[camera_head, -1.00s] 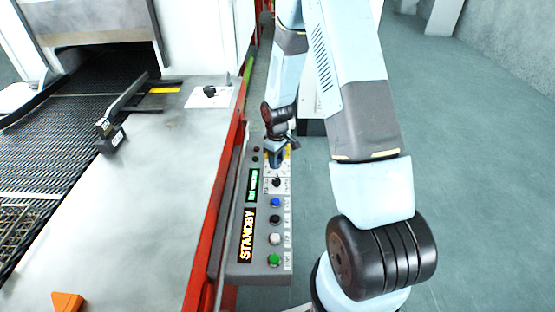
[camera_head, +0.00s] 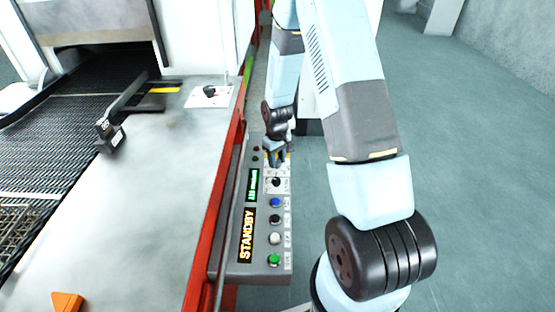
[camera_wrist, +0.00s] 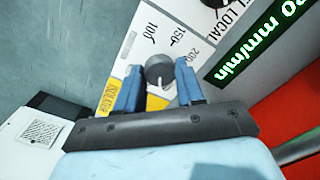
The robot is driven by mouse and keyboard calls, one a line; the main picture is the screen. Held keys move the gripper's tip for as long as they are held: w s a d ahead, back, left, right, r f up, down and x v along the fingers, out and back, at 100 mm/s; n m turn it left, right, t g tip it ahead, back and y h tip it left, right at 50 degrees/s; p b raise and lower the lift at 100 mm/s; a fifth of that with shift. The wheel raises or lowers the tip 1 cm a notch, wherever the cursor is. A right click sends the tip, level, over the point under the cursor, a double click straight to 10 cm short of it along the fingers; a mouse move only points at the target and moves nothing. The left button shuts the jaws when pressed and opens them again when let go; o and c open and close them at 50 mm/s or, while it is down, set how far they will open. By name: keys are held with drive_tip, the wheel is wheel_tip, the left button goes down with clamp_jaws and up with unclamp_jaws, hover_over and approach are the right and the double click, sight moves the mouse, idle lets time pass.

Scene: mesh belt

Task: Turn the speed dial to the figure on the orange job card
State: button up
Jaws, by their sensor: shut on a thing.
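The speed dial (camera_wrist: 160,67) is a dark grey round knob on a white plate marked 100, 150 and 200. My gripper (camera_wrist: 159,85) has one blue finger on each side of it and is shut on it. Where the dial points is not clear. In the head view my gripper (camera_head: 276,158) is at the far part of the control panel (camera_head: 264,274) and hides the dial. A green display (camera_wrist: 262,42) beside the dial shows a figure ending in 0 mm/min, its start cut off. An orange piece (camera_head: 67,302), possibly the job card, lies at the lower left; no figure is readable.
A black selector (camera_head: 276,182) marked LOCAL and several coloured buttons, including a blue one (camera_head: 275,202) and a green one (camera_head: 274,259), sit nearer on the panel. An amber display (camera_head: 247,236) reads STANDBY. A red rail (camera_head: 214,212) runs along the panel's left.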

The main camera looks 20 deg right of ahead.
sight(277, 161)
drive_tip(key=m, duration=0.5)
drive_tip(key=shift+m, duration=0.3)
idle(0.4)
drive_tip(key=o, duration=1)
drive_tip(key=shift+o, duration=0.2)
wheel_tip(277, 161, up, 14)
drive_tip(key=shift+f, duration=0.15)
